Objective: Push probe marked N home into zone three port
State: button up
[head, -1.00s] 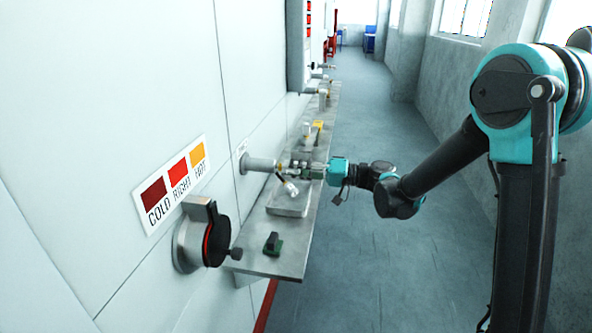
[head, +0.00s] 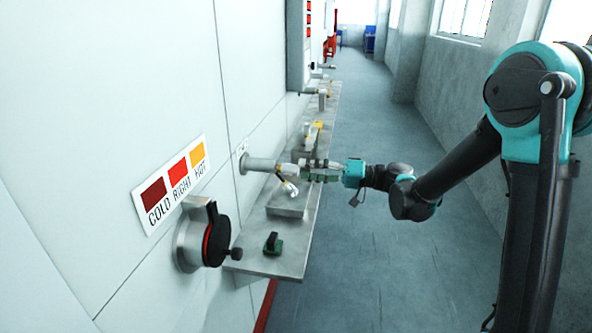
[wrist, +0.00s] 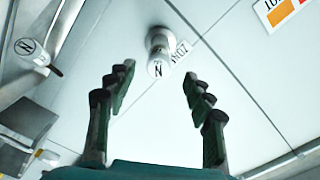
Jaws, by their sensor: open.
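A pale cylindrical probe marked N (wrist: 157,69) points out of a round metal port (wrist: 159,38) in the wall, beside a label reading ZONE (wrist: 181,53). In the head view the port tube (head: 260,164) sticks out from the wall, with the probe at its outer end; how deeply it sits is hard to tell. My gripper (head: 312,168) is open, just right of the probe. In the wrist view my gripper (wrist: 157,85) has its fingers spread to both sides of the probe, with clear gaps and nothing between the pads.
A second white cylinder bearing an N (wrist: 28,48) shows at the wrist view's left. A round black-faced fixture (head: 208,240) juts nearby. The floor rightward is clear.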

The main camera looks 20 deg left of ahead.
jog(key=v, duration=0.7)
jog(key=shift+d, duration=0.1)
jog(key=s+d+f+m+t+h, duration=0.2)
jog(key=d+f+h, duration=0.4)
jog(key=d, duration=0.7)
jog(key=s+d+f+m+t+h, duration=0.3)
jog(key=s+d+f+h, duration=0.2)
jog(key=d, duration=0.8)
jog(key=s+d+f+m+t+h, duration=0.3)
jog(key=d+f+h, duration=0.3)
jog(key=d, duration=0.8)
notch_tip(320, 180, down, 3)
jog(key=shift+s+r+m+h, duration=0.1)
jog(key=shift+s+m+h, duration=0.2)
jog(key=shift+s, duration=0.45)
